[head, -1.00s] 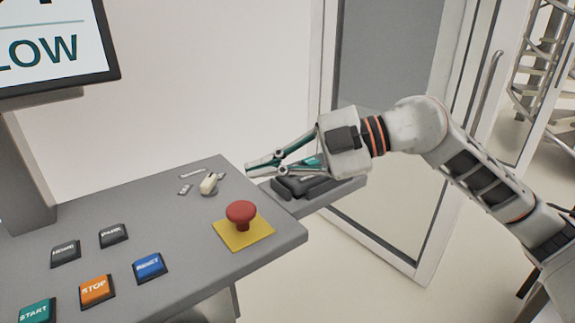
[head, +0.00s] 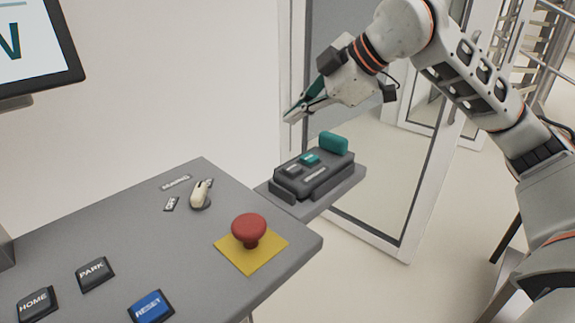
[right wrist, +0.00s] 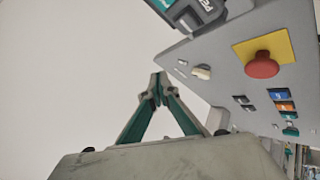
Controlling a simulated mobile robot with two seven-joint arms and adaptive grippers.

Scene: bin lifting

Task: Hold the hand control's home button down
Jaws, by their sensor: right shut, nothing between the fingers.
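The hand control (head: 315,178) is a dark box on a small grey shelf beside the console. Its top carries a dark button (head: 291,169) and a teal button (head: 309,158); their lettering is too small to read. A larger teal block (head: 334,143) stands at its far end. My right gripper (head: 290,117) is shut and empty, in the air above and a little left of the hand control, touching nothing. In the right wrist view its closed fingertips (right wrist: 158,82) are clear, with part of the hand control (right wrist: 192,12) at the top edge. My left gripper is not in view.
The console (head: 130,240) carries a red mushroom button (head: 249,228) on a yellow plate, a cream selector knob (head: 200,194), and HOME (head: 36,303), PARK (head: 95,273) and RESET (head: 151,306) buttons. A screen (head: 40,45) hangs at upper left. A glass door stands behind the shelf.

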